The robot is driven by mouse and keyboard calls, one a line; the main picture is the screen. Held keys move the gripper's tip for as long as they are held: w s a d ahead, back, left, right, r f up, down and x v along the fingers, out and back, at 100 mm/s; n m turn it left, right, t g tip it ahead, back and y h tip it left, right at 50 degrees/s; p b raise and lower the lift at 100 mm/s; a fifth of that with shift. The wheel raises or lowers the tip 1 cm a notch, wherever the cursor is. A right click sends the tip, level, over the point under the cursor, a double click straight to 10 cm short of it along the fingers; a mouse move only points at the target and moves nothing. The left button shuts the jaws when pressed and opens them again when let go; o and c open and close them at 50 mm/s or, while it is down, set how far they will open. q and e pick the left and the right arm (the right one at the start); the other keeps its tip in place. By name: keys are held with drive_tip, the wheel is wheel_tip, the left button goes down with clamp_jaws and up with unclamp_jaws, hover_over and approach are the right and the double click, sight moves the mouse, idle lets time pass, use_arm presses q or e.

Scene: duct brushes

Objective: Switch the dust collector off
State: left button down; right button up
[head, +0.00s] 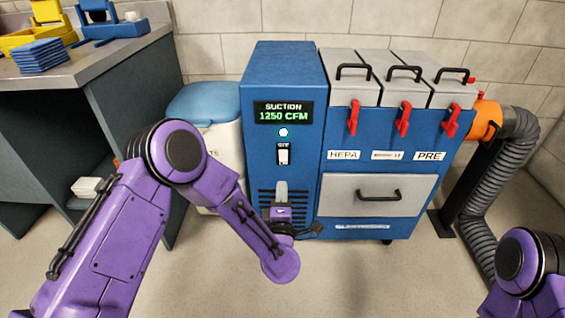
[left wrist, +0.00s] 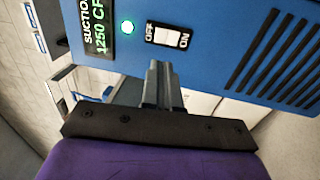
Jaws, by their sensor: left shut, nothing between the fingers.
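The blue dust collector (head: 281,70) stands against the wall. Its display (head: 284,112) reads "SUCTION 1250 CFM" in green, with a lit pale green lamp (head: 283,132) below. The white rocker switch (head: 283,154) is on the front panel under the lamp. In the left wrist view the switch (left wrist: 166,36) shows sideways, with OFF and ON labels at its two ends. My left gripper (head: 281,190) is shut and empty, below the switch in front of the vent slots. Its fingertips (left wrist: 157,68) appear just short of the switch, apart from it. My right gripper is out of view.
Three grey-lidded filter bays with red latches (head: 404,118) and a grey drawer (head: 372,195) are on the right. A grey hose (head: 487,195) runs down from the orange port. A blue-lidded bin (head: 205,105) and a workbench (head: 85,65) are left. Open floor lies in front.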

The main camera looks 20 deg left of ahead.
sight(283, 153)
use_arm(q)
drive_tip(key=b+x, duration=0.2)
drive_tip(key=x, duration=0.9)
drive_tip(key=shift+w+a, duration=0.1)
drive_tip(key=shift+w, duration=0.1)
